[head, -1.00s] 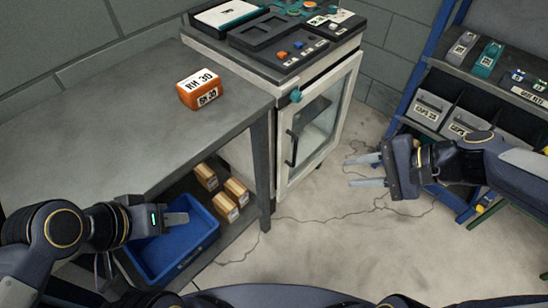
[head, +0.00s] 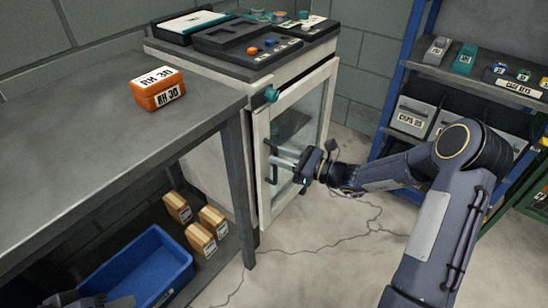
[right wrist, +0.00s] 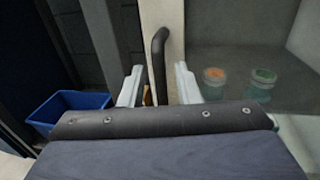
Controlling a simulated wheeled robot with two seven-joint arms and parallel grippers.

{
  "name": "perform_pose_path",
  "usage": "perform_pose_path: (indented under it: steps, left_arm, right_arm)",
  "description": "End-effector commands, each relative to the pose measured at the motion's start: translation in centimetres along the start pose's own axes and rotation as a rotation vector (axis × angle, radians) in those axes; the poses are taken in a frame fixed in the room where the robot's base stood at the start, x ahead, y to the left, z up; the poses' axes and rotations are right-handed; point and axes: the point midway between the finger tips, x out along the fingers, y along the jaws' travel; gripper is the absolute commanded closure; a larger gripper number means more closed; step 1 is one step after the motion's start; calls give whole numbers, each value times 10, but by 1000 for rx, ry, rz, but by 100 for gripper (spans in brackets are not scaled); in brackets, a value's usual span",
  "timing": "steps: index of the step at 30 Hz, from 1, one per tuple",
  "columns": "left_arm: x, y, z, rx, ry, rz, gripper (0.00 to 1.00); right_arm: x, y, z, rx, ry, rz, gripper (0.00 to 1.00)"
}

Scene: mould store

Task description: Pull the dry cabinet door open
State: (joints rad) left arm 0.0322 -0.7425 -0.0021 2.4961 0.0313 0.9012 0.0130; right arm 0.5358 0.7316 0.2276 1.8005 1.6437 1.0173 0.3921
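The dry cabinet (head: 205,110) is a white box with a framed glass door (head: 300,130), which looks shut. A black upright bar handle (head: 270,172) is on the door's left side. My right gripper (head: 277,161) is at the handle, its fingers pointing at the door. In the right wrist view the handle (right wrist: 158,62) stands between the two open fingers, with a gap visible on each side. My left gripper (head: 118,302) shows only partly at the bottom left edge, over the blue bin; its opening is unclear.
A grey bench (head: 75,130) with an orange box (head: 157,90) stands left of the cabinet. A blue bin (head: 145,268) and small cartons (head: 202,238) are beneath. Jars (right wrist: 262,80) show behind the glass. A blue-framed shelf (head: 400,75) stands right. Floor before the door is clear.

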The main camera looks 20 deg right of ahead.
Motion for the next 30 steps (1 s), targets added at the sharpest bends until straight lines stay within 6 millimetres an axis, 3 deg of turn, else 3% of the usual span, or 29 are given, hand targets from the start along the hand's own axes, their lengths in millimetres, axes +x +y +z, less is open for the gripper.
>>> perform_pose_path:
  steps: [6, 14, 21, 30]
  left_arm:
    - [4, -2, 2, 0, 0, 0, 64]
    - [4, -2, 2, 0, 0, 0, 64]
    - [4, -2, 2, 0, 0, 0, 64]
    - [4, -2, 2, 0, 0, 0, 64]
  right_arm:
    - [20, 0, 0, -1, 0, 1, 70]
    - [22, 0, 0, -1, 0, 0, 70]
    - [22, 0, 0, -1, 1, 0, 99]
    - [21, 0, 0, -2, 1, 1, 100]
